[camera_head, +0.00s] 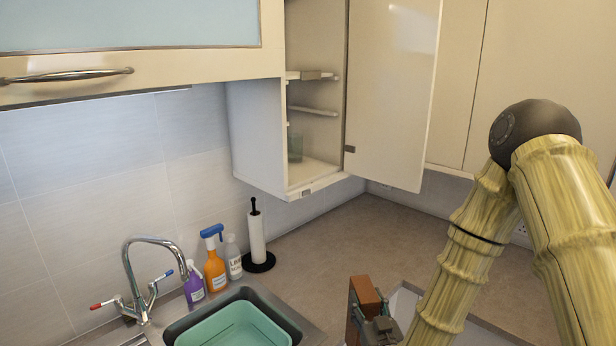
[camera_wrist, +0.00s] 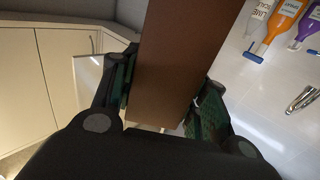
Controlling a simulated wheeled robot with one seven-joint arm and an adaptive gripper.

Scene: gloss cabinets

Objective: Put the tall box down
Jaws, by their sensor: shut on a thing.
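The tall box is a brown box (camera_head: 366,295) at the bottom centre of the head view. In the wrist view its plain brown face (camera_wrist: 174,65) fills the space between the two fingers and runs out past the top edge. My gripper (camera_head: 376,328) is shut on it, with one finger against each side (camera_wrist: 165,95). The lower part of the box is cut off in the head view, so I cannot tell whether it touches anything below.
The brown worktop (camera_head: 335,235) is clear in the corner behind the box. A sink with a green basin (camera_head: 232,328), a tap (camera_head: 140,270), spray bottles (camera_head: 214,270) and a paper towel holder (camera_head: 257,240) stand left. An open cabinet door (camera_head: 392,90) hangs above.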

